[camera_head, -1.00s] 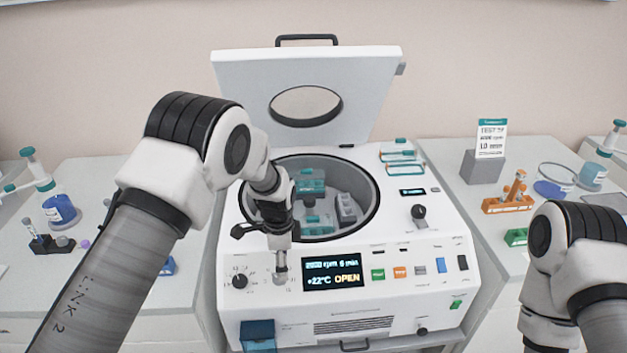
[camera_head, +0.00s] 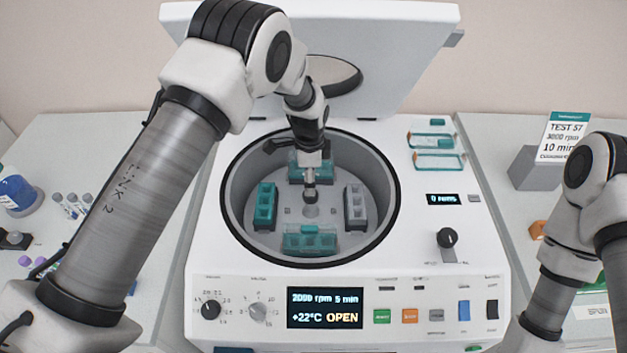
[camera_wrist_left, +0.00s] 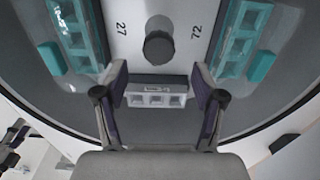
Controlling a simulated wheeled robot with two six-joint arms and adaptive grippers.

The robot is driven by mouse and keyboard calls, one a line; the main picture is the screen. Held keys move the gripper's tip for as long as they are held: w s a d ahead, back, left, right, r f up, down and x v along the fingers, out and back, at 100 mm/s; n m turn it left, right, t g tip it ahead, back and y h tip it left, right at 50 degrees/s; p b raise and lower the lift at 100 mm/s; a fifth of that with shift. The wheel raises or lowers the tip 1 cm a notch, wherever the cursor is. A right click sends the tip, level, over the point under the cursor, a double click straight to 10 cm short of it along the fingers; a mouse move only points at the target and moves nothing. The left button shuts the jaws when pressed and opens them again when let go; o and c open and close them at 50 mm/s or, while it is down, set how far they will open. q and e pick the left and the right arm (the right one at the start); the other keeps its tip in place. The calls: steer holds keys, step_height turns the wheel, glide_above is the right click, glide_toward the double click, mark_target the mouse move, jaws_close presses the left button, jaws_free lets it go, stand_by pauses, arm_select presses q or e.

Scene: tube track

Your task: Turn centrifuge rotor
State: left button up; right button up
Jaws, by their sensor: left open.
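The centrifuge (camera_head: 420,260) stands with its lid (camera_head: 405,60) raised, and its display (camera_head: 325,308) reads OPEN. The rotor in the bowl carries a teal bucket (camera_head: 265,205) at left, another teal bucket (camera_head: 310,240) at front, one at the back partly behind my arm, and a grey bucket (camera_head: 355,207) at right. My left gripper (camera_head: 310,182) points down into the bowl near the rotor hub. In the left wrist view my left gripper (camera_wrist_left: 161,90) is open, with a grey bucket (camera_wrist_left: 157,92) seen between its fingers and the hub (camera_wrist_left: 159,47) beyond. Contact cannot be told. My right gripper is out of frame.
The bowl wall (camera_head: 240,190) rings the rotor closely. A sign (camera_head: 560,138) on a grey block stands on the right bench. Tubes (camera_head: 72,205) and a blue bottle (camera_head: 15,192) are on the left bench. My right forearm is at the lower right.

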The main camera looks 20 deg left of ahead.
mark_target(311, 212)
arm_select(q)
steer(key=f, duration=0.1)
steer(key=s+f+p, duration=0.1)
steer(key=shift+s+f, duration=0.1)
steer(key=shift+f, duration=0.2)
steer(key=f, duration=0.1)
steer(key=w+f, duration=0.1)
steer(key=f, duration=0.1)
steer(key=shift+w+d, duration=0.1)
steer(key=shift+w+f, duration=0.15)
steer(key=shift+f, duration=0.05)
steer(key=shift+s+r, duration=0.2)
steer(key=shift+c, duration=0.4)
steer(key=shift+s+r, duration=0.1)
steer(key=shift+s, duration=0.05)
steer(key=c, duration=1.1)
jaws_close()
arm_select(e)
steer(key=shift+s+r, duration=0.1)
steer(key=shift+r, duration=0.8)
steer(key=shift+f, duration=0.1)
